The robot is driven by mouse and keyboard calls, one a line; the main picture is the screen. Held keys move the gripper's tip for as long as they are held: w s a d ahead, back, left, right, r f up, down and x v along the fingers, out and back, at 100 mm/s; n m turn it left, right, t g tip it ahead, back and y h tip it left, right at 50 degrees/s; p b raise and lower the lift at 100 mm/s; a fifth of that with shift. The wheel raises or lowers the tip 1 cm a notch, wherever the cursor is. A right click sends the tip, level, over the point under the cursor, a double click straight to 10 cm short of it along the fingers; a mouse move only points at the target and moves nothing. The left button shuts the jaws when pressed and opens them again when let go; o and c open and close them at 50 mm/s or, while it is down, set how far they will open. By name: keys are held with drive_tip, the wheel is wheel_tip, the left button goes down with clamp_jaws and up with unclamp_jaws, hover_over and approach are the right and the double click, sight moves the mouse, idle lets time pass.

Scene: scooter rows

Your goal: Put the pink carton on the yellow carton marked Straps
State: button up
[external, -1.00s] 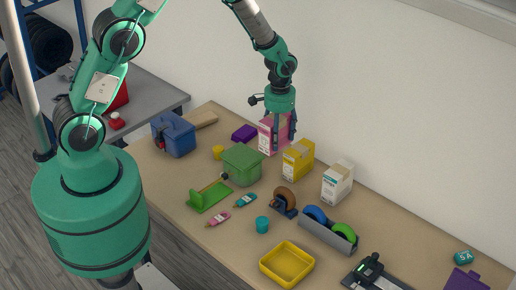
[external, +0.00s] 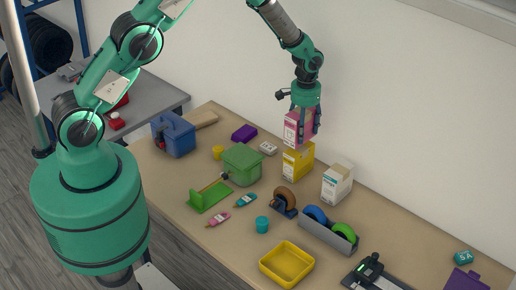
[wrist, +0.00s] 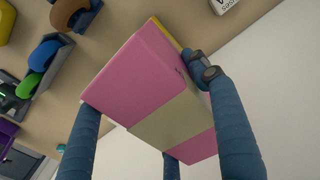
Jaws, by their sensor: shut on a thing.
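The pink carton (external: 293,128) is upright between the fingers of my gripper (external: 304,133), which is shut on it. In the external view it appears directly above the yellow carton (external: 297,165), which stands on the table near the wall. I cannot tell whether the two touch. In the wrist view the pink carton (wrist: 150,80) fills the middle between the fingers of my gripper (wrist: 165,125). Only a thin yellow strip (wrist: 172,32) shows past its far edge. The print on the yellow carton is too small to read.
A white carton (external: 337,184) stands to the right of the yellow one. A green box (external: 242,165) and a tape dispenser (external: 284,202) are nearer the front. A small white box (external: 268,148) lies to the left. A yellow tray (external: 287,264) sits at the front.

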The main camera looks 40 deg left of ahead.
drive_tip(key=shift+f+p, duration=0.35)
drive_tip(key=shift+f, duration=1.4)
drive_tip(key=shift+f, duration=0.1)
drive_tip(key=o, duration=1.3)
drive_tip(key=shift+r+b, duration=0.8)
drive_tip(key=shift+r, duration=5.3)
drive_tip(key=shift+r, duration=0.1)
